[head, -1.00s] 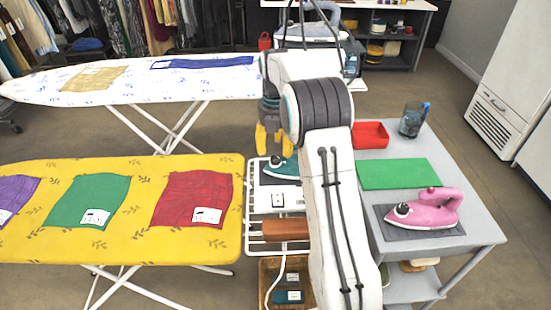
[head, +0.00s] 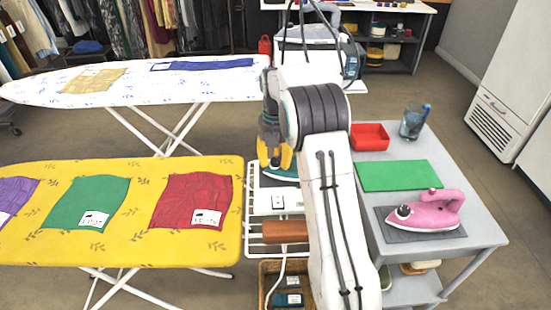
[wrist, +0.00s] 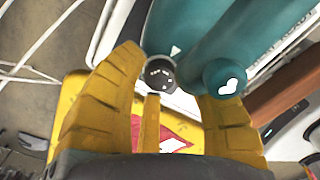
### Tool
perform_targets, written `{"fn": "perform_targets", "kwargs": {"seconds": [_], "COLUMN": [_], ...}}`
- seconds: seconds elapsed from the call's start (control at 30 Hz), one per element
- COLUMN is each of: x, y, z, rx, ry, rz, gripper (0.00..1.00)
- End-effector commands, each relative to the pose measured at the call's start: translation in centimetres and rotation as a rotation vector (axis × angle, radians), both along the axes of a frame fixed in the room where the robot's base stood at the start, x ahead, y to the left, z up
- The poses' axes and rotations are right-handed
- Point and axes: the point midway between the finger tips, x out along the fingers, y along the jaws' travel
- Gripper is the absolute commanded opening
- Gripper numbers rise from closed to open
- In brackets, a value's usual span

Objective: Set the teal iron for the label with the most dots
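The teal iron (head: 281,173) rests on the white rack beside the yellow board, partly hidden by my gripper and arm. In the wrist view, its teal body (wrist: 215,35) fills the top, with a dark round dial (wrist: 160,73) bearing small white marks. My gripper (head: 275,160) is low over the iron. In the wrist view, my gripper (wrist: 172,76) has its yellow fingers spread, with the dial between their tips; contact cannot be told. White labels lie on the purple cloth (head: 18,192), green cloth (head: 88,190) and red cloth (head: 190,188); their dots are too small to count.
A white board (head: 130,95) behind holds a tan cloth (head: 95,80) and a blue cloth (head: 205,64). The grey table (head: 470,240) at right carries a pink iron (head: 428,212), green mat (head: 398,175), red tray (head: 370,137) and cup (head: 412,125). A wooden-handled item (head: 285,231) lies near the teal iron.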

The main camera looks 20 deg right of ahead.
Motion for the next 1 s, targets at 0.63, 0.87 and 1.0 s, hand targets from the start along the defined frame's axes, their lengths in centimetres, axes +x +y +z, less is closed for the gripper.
{"fn": "perform_targets", "kwargs": {"seconds": [0.63, 0.87, 1.0], "x": [-0.01, -0.04, -0.04], "y": [0.0, 0.01, 0.01], "z": [0.01, 0.14, 0.14], "rx": [0.0, 0.0, 0.0], "ry": [0.001, 0.002, 0.002], "rz": [-0.01, -0.103, -0.205], "gripper": [0.0, 0.0, 0.0]}}
